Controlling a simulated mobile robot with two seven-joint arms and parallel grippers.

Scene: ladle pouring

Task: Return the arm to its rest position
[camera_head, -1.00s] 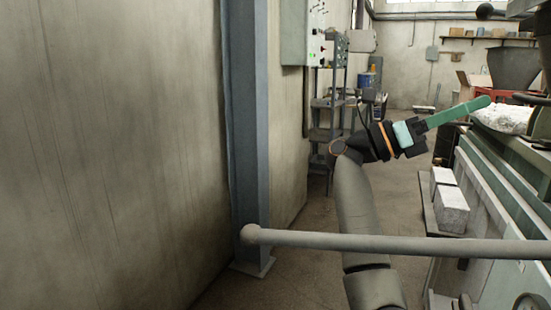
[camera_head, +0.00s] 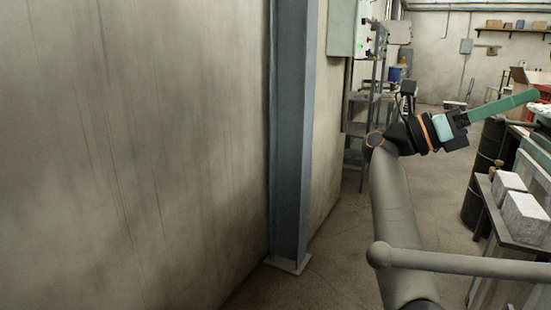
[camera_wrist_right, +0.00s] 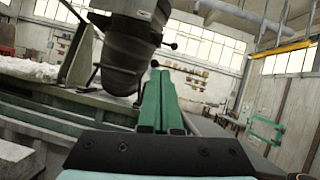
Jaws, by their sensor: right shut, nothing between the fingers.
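My right arm rises from the bottom of the head view, and its gripper (camera_head: 534,95) points up and to the right. Its long green fingers are shut together with nothing between them. In the right wrist view the same fingers (camera_wrist_right: 160,74) stand side by side, pointing away from the camera. A dark round vessel (camera_wrist_right: 130,45) hangs ahead and left of the fingertips in that view; I cannot tell how far off it is. My left gripper is not in view.
A blue-grey steel column (camera_head: 291,130) stands against the bare wall (camera_head: 130,150) on the left. A bench with pale blocks (camera_head: 525,217) and a dark drum (camera_head: 482,180) are on the right. Open concrete floor (camera_head: 330,265) lies between.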

